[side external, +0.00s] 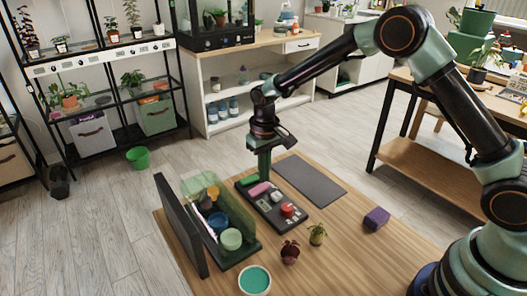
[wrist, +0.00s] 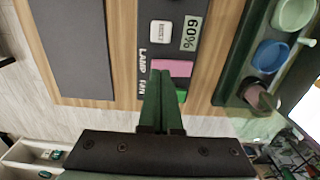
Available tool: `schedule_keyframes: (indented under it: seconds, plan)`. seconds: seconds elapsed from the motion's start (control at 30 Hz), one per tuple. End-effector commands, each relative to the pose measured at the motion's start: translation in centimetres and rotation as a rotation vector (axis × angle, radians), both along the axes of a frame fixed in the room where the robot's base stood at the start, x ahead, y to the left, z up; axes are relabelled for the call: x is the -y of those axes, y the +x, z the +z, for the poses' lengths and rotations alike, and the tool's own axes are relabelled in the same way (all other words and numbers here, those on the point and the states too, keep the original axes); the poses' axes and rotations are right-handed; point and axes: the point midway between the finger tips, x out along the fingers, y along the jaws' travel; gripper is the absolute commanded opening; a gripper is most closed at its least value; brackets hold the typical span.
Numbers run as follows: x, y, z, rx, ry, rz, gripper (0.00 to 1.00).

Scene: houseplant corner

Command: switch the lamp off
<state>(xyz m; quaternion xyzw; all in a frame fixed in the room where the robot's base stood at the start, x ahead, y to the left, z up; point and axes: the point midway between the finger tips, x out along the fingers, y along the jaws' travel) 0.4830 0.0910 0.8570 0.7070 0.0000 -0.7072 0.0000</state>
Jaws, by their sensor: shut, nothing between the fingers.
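A dark control panel (side external: 270,204) lies on the wooden table, with a pink part (side external: 259,189) and a green part (side external: 248,180) at its far end. In the wrist view the panel (wrist: 148,22) carries the word LAMP beside the pink part (wrist: 172,68); the green part (wrist: 181,96) is partly behind my fingers. My gripper (side external: 264,178) points down at that end, its shut fingers (wrist: 159,74) empty and beside the pink part. Whether they touch the panel I cannot tell. The lamp's light state is unclear.
The panel also has a red knob (side external: 287,210) and a 60% label (wrist: 191,33). A dark mat (side external: 309,180) lies to its right. A green tray (side external: 238,253) with several pots stands left.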

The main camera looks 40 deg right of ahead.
Motion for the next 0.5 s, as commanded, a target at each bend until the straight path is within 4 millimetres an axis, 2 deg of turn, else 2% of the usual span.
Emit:
schedule_keyframes:
  seconds: [0.5]
  plan:
    - [0.00,0.01,-0.72,0.000,0.000,0.000,0.00]
